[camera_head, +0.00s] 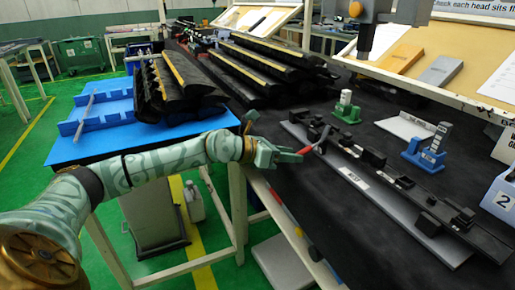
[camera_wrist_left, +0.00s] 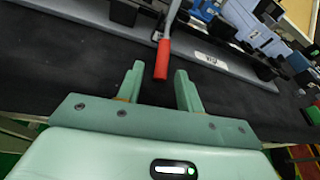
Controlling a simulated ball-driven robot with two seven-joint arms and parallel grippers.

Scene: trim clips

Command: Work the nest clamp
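The nest clamp has a lever with a red grip (camera_head: 304,150) and a grey metal arm (camera_head: 322,138). It sits on the long grey fixture plate (camera_head: 385,198), which carries black blocks. My left gripper (camera_head: 280,154) reaches in from the left, its fingers pointing at the red grip. In the left wrist view, the fingers (camera_wrist_left: 160,88) are open and empty. The red grip (camera_wrist_left: 162,60) stands just beyond the fingertips, roughly in line with the gap, not clasped. The fixture plate (camera_wrist_left: 228,68) runs behind it. My right gripper shows in neither view.
A green stand (camera_head: 346,112) and a blue stand (camera_head: 427,152) are behind the fixture. Dark trim parts (camera_head: 175,85) lie on the blue table (camera_head: 75,150) at the left. A blue bin marked 2 (camera_head: 500,198) is at the right. The dark tabletop in front is mostly clear.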

